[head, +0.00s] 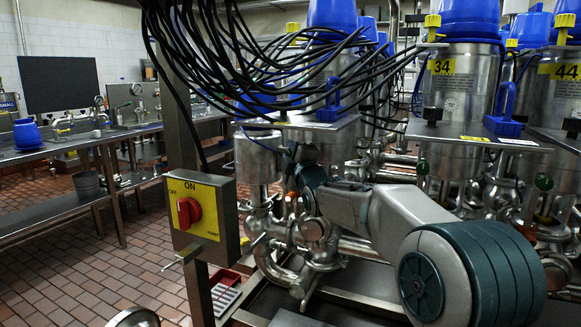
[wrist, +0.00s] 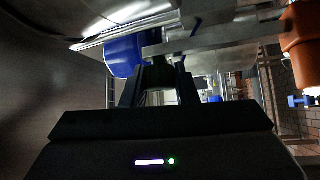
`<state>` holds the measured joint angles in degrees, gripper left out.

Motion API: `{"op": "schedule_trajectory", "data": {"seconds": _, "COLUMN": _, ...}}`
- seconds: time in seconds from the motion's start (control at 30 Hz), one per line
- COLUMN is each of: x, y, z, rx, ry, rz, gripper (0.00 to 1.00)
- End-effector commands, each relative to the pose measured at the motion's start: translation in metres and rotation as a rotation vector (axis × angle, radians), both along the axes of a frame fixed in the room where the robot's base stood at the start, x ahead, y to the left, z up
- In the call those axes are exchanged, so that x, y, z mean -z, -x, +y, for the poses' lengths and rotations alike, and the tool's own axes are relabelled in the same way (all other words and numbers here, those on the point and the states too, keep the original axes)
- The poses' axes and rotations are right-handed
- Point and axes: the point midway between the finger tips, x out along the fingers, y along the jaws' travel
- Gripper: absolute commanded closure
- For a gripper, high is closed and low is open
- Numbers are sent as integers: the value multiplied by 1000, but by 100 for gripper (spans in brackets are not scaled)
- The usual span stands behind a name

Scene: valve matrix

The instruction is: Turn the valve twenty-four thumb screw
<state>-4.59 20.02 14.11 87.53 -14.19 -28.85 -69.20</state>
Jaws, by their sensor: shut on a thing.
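My gripper (wrist: 157,88) shows in the wrist view, its two dark fingers pointing up and away. It is shut on a small dark green thumb screw (wrist: 161,71), which sits between the fingertips under a metal plate. The lower part of the screw is hidden by the fingers. In the head view my arm reaches in among the valves from the right, and its gripper end is hidden. No label reading 24 can be read. The nearest left valve body (head: 258,156) stands beside the end of my arm.
Valves labelled 34 (head: 442,67) and 44 (head: 565,71) stand on the right. Black cables (head: 250,75) hang over the left valve. A yellow switch box (head: 203,218) with a red knob is at the front left. Steel pipes (head: 320,255) run below my arm. Tiled floor at left is clear.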

Motion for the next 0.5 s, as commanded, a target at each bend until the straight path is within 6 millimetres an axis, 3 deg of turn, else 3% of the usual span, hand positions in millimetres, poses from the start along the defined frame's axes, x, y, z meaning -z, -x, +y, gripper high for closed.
{"op": "schedule_trajectory", "data": {"seconds": 0.03, "x": 10, "y": 0, "z": 0, "rx": -1, "ry": -30, "rz": -13, "gripper": 96}}
{"op": "schedule_trajectory", "data": {"seconds": 0.5, "x": 8, "y": 0, "z": 1, "rx": -1, "ry": -336, "rz": -121, "gripper": 96}}
